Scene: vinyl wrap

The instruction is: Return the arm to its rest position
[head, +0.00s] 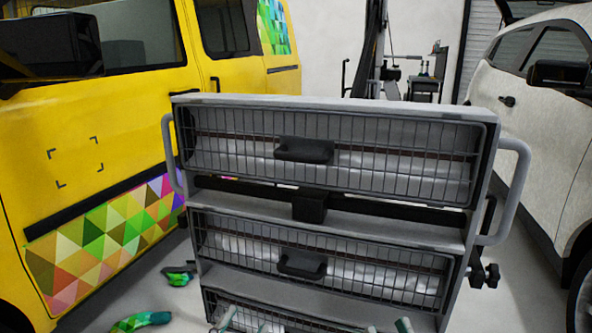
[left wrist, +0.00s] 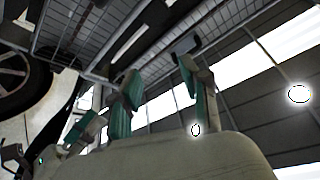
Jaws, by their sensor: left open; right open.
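Both of my grippers show only as greenish-grey fingertips at the bottom edge of the head view. My left gripper (head: 246,322) is left of centre and my right gripper (head: 387,328) is further right. They appear in front of the lower part of a grey heater frame (head: 335,232). The rest of both arms is out of the head view. In the left wrist view, my left gripper (left wrist: 160,72) has its fingers spread and nothing between them. It points up towards the ceiling and lights.
The grilled heater frame with side handles fills the middle. A yellow van (head: 140,120) with a patterned wrap (head: 105,235) stands left, a white car (head: 555,110) right. Colourful scraps (head: 140,322) lie on the floor at lower left. A cart (head: 425,85) stands behind.

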